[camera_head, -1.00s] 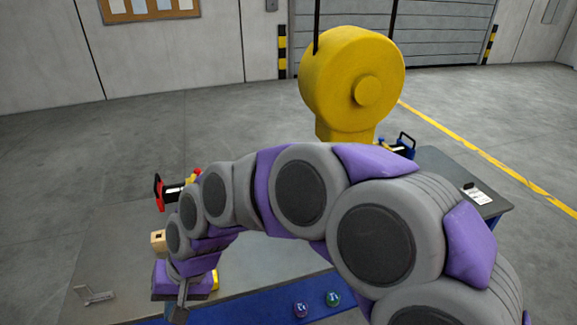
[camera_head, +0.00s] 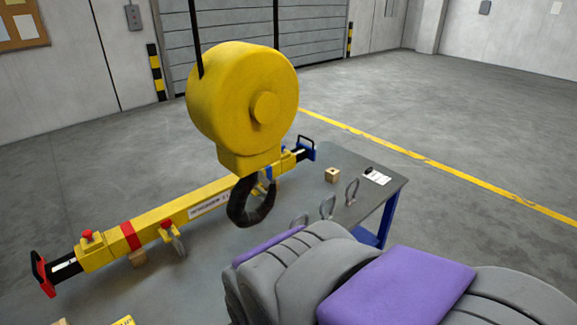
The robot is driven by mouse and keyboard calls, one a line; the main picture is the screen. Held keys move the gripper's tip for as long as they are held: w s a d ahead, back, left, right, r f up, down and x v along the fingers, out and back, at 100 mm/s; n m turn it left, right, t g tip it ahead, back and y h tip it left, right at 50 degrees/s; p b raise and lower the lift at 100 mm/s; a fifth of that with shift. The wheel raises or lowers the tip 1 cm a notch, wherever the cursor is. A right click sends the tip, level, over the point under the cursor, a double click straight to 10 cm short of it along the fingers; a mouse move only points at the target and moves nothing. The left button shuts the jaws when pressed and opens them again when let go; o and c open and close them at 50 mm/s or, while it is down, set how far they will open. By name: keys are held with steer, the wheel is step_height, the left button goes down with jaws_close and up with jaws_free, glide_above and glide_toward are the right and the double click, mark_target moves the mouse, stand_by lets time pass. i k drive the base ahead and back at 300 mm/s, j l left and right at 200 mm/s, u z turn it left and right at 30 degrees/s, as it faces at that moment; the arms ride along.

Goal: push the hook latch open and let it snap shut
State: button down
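A large yellow hook block (camera_head: 245,100) hangs from dark lines over the table. Below it is a thick black hook (camera_head: 248,212), which looks like a ring from here. The latch on the hook is too small to make out, so I cannot tell whether it is open or shut. My arm fills the lower right, in front of the table and to the right of the hook. My gripper is out of view, so its distance from the hook does not show.
A yellow lifting beam (camera_head: 170,218) with red and blue ends lies behind the hook on the grey table (camera_head: 215,270). Several grey shackles, one of them upright (camera_head: 352,191), a small wooden block (camera_head: 332,175) and a white label (camera_head: 376,176) sit at the right. Open floor lies beyond.

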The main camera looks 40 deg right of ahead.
mark_target(265, 182)
steer(key=i+z, duration=0.15)
steer(key=z, duration=0.65)
